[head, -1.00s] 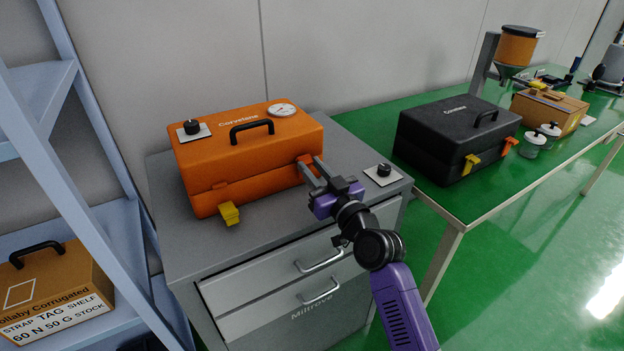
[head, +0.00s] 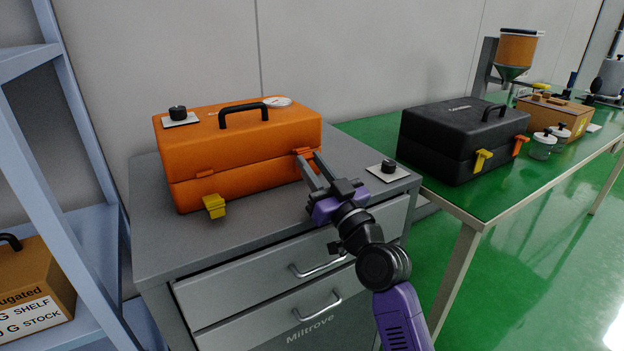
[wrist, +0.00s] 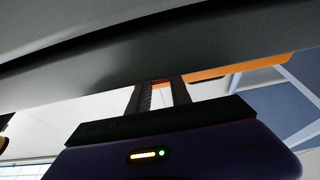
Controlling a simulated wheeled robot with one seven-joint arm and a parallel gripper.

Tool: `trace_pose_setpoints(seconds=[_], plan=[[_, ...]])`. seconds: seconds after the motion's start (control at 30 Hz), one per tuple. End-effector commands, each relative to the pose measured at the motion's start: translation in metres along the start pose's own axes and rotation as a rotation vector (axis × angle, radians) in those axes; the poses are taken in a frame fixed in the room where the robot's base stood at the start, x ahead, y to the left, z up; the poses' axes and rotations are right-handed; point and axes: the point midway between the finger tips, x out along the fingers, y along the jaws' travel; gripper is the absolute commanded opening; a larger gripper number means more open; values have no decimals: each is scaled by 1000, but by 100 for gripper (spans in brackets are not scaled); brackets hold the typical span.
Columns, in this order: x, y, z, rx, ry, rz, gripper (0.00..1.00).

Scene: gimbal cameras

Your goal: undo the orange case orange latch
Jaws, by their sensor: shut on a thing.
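The orange case (head: 240,160) sits closed on the grey cabinet, with a black handle on its lid. Its orange latch (head: 302,152) is at the right end of the front face, partly hidden by my fingers. Its yellow latch (head: 214,206) is at the left of the front and sticks outward. My gripper (head: 310,160) reaches up to the orange latch from the front right and is shut on it. In the wrist view, the fingers (wrist: 162,95) show, with an orange strip of the case (wrist: 245,68) beyond; the latch itself cannot be made out there.
A black case (head: 455,140) with a yellow and an orange latch stands on the green table to the right. A black knob on a plate (head: 388,168) sits on the cabinet's right corner. Blue shelving (head: 85,190) stands at the left.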

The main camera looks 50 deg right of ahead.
Motion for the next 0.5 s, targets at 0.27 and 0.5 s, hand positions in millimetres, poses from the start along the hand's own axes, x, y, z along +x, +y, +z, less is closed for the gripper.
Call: trace_pose_setpoints(seconds=[0.27,0.5], plan=[[-4,1,4,-1,43,1,0],[-4,1,2,0,45,1,0]])
